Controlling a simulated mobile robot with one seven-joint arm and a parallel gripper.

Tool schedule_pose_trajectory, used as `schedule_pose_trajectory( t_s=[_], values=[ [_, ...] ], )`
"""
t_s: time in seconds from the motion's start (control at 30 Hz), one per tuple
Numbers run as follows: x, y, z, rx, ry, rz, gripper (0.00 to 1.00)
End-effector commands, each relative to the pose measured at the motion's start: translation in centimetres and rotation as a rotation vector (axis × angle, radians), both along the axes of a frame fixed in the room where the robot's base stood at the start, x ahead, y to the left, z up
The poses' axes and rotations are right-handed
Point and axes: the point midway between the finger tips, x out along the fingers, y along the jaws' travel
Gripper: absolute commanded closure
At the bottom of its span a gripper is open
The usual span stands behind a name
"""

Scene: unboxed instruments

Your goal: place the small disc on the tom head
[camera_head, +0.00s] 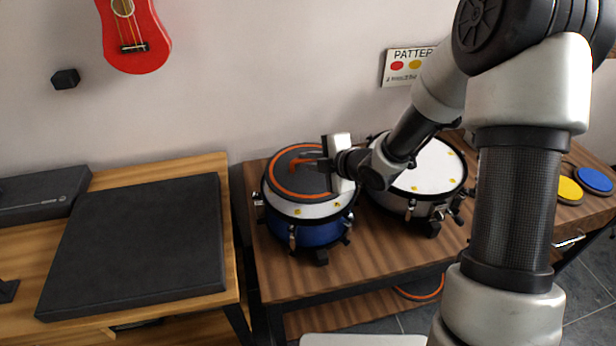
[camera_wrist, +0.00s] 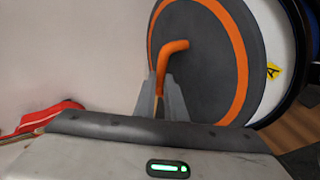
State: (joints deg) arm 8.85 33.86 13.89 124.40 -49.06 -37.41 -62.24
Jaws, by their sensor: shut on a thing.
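The small disc (camera_head: 288,178) is dark grey with an orange ring and an orange bent handle. It lies over the white head of the blue tom (camera_head: 305,232), towards its back left, with a white crescent of head showing at the front. My gripper (camera_head: 326,166) reaches in from the right and is shut on the handle. In the wrist view my gripper (camera_wrist: 160,88) has its fingers at the handle's lower end, and the disc (camera_wrist: 205,70) fills the upper middle. I cannot tell whether the disc touches the head.
A white-headed drum (camera_head: 432,168) stands right of the tom, under my arm. Another orange-ringed disc (camera_head: 425,290) lies low beneath the table (camera_head: 385,262). Yellow (camera_head: 568,190) and blue (camera_head: 594,179) pads are at the right. A black slab (camera_head: 140,250) covers the left table.

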Motion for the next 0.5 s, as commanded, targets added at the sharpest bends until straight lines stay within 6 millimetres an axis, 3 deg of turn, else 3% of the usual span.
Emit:
schedule_pose_trajectory(
  t_s=[0.4, 0.5],
  values=[
    [0.0, 0.1, -4.5, 0.002, 0.001, 0.000, 1.00],
    [0.1, 0.0, -4.6, 0.001, -0.003, 0.001, 1.00]
  ],
)
